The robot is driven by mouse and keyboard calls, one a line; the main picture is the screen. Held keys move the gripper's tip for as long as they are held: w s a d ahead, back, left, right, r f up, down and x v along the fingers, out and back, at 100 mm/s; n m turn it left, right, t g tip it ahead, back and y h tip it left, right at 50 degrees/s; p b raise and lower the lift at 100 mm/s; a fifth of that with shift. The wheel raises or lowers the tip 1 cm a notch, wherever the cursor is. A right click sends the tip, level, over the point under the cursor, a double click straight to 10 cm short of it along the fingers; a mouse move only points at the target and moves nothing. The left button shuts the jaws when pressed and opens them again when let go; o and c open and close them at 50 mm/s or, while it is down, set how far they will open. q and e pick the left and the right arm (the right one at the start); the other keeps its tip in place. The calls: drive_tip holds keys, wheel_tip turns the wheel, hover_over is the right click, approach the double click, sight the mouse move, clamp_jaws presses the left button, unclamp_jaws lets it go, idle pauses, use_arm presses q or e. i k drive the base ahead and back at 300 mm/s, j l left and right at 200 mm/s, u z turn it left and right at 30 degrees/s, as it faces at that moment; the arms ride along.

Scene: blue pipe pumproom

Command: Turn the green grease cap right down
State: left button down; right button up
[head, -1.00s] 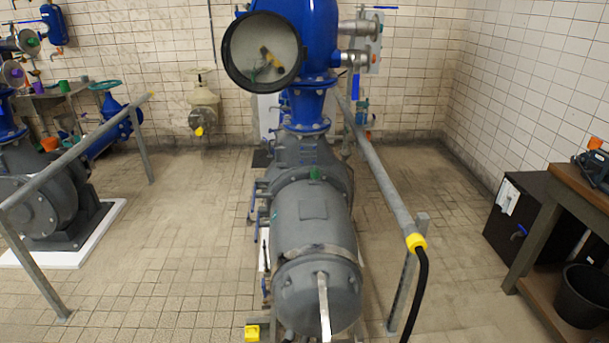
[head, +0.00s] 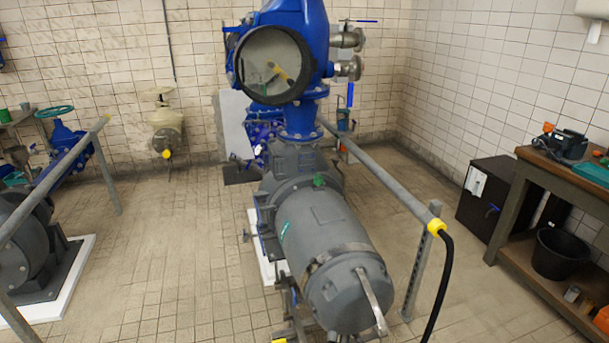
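A small green cap (head: 319,181) sits on top of the grey pump and motor body (head: 325,235), near the flange below the blue pipe. It looks upright; how far down it is turned is too small to tell. Neither of my grippers is in the head view.
A grey handrail (head: 385,178) with a yellow end and black hose runs along the pump's right side. Another rail (head: 60,170) stands at the left. A wooden workbench (head: 560,175) and black cabinet (head: 490,195) stand at the right. The tiled floor (head: 170,260) left of the pump is clear.

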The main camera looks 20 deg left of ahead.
sight(318, 179)
drive_tip(key=i+j, duration=0.1)
drive_tip(key=j, duration=0.35)
drive_tip(key=i+j, duration=0.15)
drive_tip(key=j, duration=0.3)
drive_tip(key=i+j+z, duration=0.1)
drive_tip(key=j, duration=0.3)
drive_tip(key=i+j, duration=0.1)
drive_tip(key=j, duration=0.35)
